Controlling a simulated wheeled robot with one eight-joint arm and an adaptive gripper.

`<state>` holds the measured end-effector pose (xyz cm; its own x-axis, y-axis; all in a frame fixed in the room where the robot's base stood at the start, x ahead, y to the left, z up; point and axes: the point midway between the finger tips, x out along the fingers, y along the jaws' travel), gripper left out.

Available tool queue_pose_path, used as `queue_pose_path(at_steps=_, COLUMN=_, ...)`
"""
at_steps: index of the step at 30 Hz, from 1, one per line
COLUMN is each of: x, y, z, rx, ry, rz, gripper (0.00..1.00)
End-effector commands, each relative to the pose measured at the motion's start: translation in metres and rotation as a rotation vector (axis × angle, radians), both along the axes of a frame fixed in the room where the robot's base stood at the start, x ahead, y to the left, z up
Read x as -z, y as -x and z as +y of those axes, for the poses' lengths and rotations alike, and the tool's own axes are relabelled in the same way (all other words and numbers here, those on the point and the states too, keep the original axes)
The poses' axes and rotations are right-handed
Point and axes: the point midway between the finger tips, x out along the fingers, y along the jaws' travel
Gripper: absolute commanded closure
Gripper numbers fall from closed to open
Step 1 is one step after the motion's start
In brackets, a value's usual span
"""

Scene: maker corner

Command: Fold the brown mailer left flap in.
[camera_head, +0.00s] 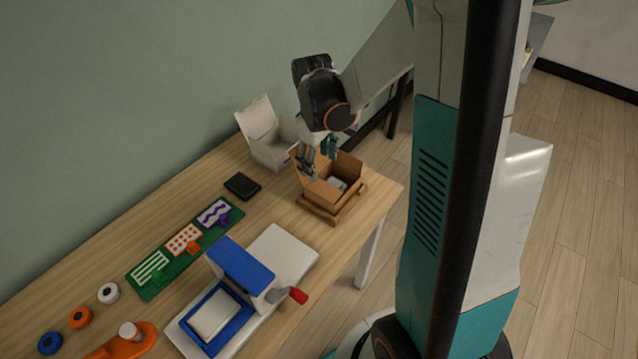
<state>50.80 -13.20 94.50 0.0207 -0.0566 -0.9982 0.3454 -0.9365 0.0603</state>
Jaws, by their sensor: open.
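The brown mailer (324,193) is an open cardboard box near the far right end of the wooden table. A small grey item (337,184) lies inside it. Brown panels stand up around its back, and a flap spreads out low at its front. Which panel is the left flap is hard to tell, because my gripper covers part of the box's back left side. My gripper (318,157) is open, with its fingers pointing down over the back left of the mailer. Whether a finger touches the cardboard cannot be told.
An open white box (262,140) stands close behind the mailer, against the wall side. A black square item (242,186), a green mat (158,283) with printed cards, and a blue and white press (240,270) with a red knob occupy the table (112,240). Several spools sit farther left.

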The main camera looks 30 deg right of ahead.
Motion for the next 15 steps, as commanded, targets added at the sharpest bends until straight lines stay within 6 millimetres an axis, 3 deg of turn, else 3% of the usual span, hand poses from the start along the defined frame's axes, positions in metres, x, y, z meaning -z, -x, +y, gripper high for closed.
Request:
queue_pose_path(at_steps=1, x=0.015, y=-0.001, z=-0.001, rx=0.001, ry=0.000, rz=0.000, gripper=0.38)
queue_pose_path(at_steps=6, x=0.048, y=-0.001, z=-0.003, rx=0.001, ry=0.000, rz=0.000, gripper=0.38)
queue_pose_path(at_steps=15, x=0.083, y=-0.002, z=-0.005, rx=0.001, ry=0.000, rz=0.000, gripper=0.38)
